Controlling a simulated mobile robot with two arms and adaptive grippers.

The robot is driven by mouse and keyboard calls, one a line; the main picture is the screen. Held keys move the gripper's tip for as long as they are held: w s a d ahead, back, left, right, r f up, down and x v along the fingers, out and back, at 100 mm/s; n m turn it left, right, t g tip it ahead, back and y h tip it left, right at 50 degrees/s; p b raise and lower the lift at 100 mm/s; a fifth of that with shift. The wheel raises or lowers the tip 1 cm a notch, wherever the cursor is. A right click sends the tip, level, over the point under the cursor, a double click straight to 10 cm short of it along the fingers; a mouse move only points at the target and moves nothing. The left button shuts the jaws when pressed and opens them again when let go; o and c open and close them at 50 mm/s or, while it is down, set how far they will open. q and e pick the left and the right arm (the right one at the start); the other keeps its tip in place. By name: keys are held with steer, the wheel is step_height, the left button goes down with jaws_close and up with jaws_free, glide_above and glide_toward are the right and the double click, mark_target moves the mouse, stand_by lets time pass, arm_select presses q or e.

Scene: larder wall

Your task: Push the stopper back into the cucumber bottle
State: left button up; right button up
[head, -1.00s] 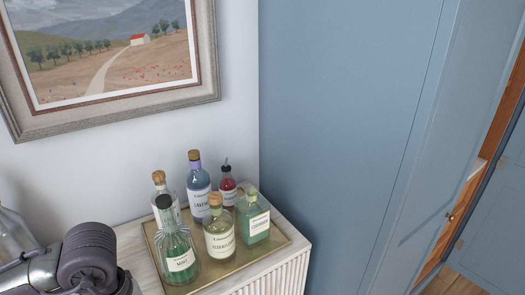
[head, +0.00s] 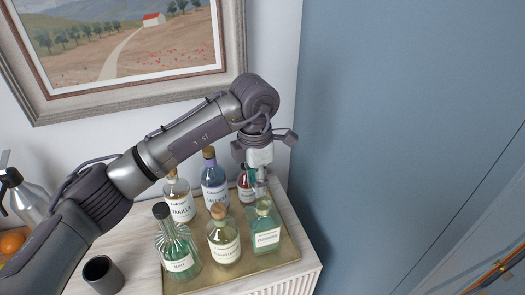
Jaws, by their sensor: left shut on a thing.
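The cucumber bottle (head: 264,226) is squat, clear and filled with green liquid. It stands upright at the right of the brass tray, its label facing me. Its pale cork stopper (head: 263,204) shows at the mouth; how deep it sits I cannot tell. My left gripper (head: 261,190) points down from above, right over this bottle, with its fingertips at the stopper. It is shut on the stopper, which the fingers partly hide. My right gripper is not in view.
The brass tray (head: 289,249) also holds the mint (head: 178,252), elderflower (head: 223,240), vanilla (head: 180,203) and lavender (head: 214,188) bottles, close together. A red bottle (head: 245,188) stands just behind my gripper. A dark cup (head: 102,273) is at the left.

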arm_select(q)
steer(key=shift+w+d+r+n, duration=0.4)
steer(key=shift+w+d+n, duration=0.1)
steer(key=shift+d, duration=0.1)
steer(key=shift+f+n, duration=0.3)
steer(key=shift+f, duration=0.15)
steer(key=shift+f+b, duration=0.3)
steer(key=shift+s+f, duration=0.1)
steer(key=shift+f, duration=0.25)
steer(key=f, duration=0.1)
steer(key=f+b, duration=0.2)
steer(key=shift+w+d, duration=0.1)
steer(key=shift+w, duration=0.15)
steer(key=shift+f+b, duration=0.45)
steer(key=shift+f, duration=0.05)
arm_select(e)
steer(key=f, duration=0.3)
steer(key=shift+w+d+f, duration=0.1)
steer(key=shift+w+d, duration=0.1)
